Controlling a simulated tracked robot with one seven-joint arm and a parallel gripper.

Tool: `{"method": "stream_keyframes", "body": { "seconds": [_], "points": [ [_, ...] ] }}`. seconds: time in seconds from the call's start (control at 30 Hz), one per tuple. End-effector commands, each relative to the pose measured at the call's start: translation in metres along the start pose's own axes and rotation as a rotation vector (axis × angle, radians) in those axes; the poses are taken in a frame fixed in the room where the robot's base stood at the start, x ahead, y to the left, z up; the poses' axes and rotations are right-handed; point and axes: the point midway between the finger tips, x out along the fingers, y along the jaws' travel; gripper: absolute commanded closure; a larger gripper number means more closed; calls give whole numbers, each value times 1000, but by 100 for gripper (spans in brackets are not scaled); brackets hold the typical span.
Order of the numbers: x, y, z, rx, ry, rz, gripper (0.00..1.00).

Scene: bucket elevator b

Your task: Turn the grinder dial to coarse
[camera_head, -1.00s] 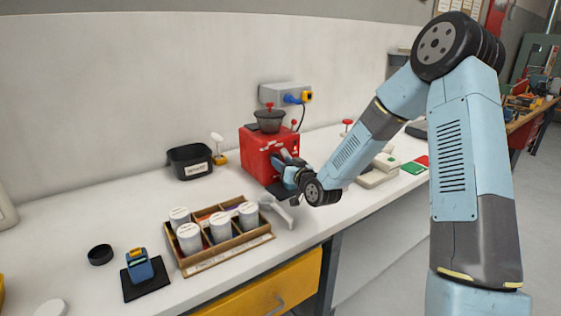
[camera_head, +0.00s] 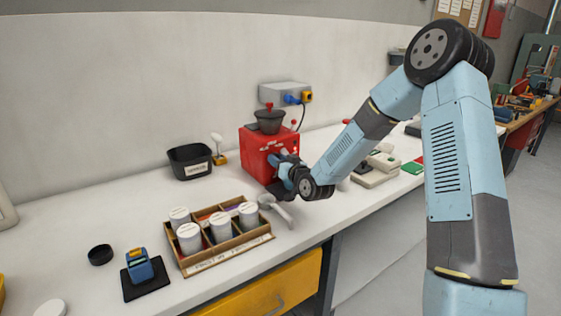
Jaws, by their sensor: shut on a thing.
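The red grinder (camera_head: 256,148) stands on the white bench near the wall, with a dark hopper (camera_head: 270,122) and a red knob on top. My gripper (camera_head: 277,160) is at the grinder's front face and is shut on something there. That is where the dial would sit, but the gripper and wrist hide it. I cannot read the dial's setting from this view.
A wooden tray (camera_head: 229,251) with several white-lidded jars stands front left of the grinder. A grey handled tool (camera_head: 278,209) lies close below my wrist. A black bin (camera_head: 190,161) and a wall socket box (camera_head: 286,94) are behind. A scale-like device (camera_head: 375,174) stands right.

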Motion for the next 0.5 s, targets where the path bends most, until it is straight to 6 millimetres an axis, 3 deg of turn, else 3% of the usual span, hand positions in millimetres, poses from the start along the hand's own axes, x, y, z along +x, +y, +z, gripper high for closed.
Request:
{"method": "stream_keyframes", "body": {
  "seconds": [0.07, 0.5],
  "points": [
    [-4, 9, -1, -1, 0, 7, 95],
    [-1, 7, -1, 119, -4, 12, 95]
  ]
}}
